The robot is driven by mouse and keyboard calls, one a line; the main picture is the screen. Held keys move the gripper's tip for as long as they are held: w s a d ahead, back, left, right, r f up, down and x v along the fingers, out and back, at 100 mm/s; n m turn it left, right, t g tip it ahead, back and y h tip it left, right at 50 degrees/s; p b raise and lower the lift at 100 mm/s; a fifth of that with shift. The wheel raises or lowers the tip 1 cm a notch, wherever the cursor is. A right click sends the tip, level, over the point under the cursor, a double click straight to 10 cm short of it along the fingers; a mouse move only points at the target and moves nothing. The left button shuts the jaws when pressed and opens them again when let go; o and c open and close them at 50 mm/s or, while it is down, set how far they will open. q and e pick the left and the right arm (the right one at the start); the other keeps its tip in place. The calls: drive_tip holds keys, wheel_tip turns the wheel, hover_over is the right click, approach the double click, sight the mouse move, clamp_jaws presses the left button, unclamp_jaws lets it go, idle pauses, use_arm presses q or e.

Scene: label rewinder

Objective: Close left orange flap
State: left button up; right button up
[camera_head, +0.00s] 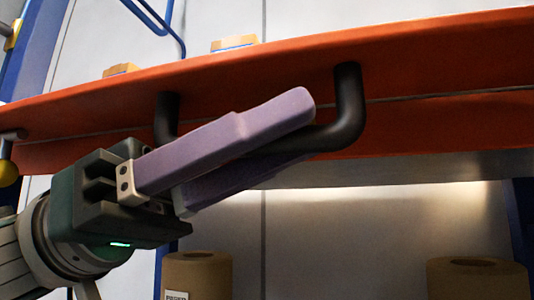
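The orange flap (430,60) is a long panel that runs across the upper part of the view, rising to the right. A black U-shaped handle (347,100) sticks out from it. My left gripper (290,135) has purple fingers that reach up and right along the handle. One finger passes in front of the bar; the other shows below and partly behind it. The fingers are apart with part of the bar seemingly between them; whether they press on it is hidden. My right gripper is not in view.
Two cardboard rolls (198,275) and (476,278) stand below the flap, at lower middle and lower right. Small cardboard boxes (234,43) show above the flap's upper edge. A yellow knob (8,173) is at the far left. A blue frame post (38,50) stands at upper left.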

use_arm(q)
clamp_jaws()
idle(1.1)
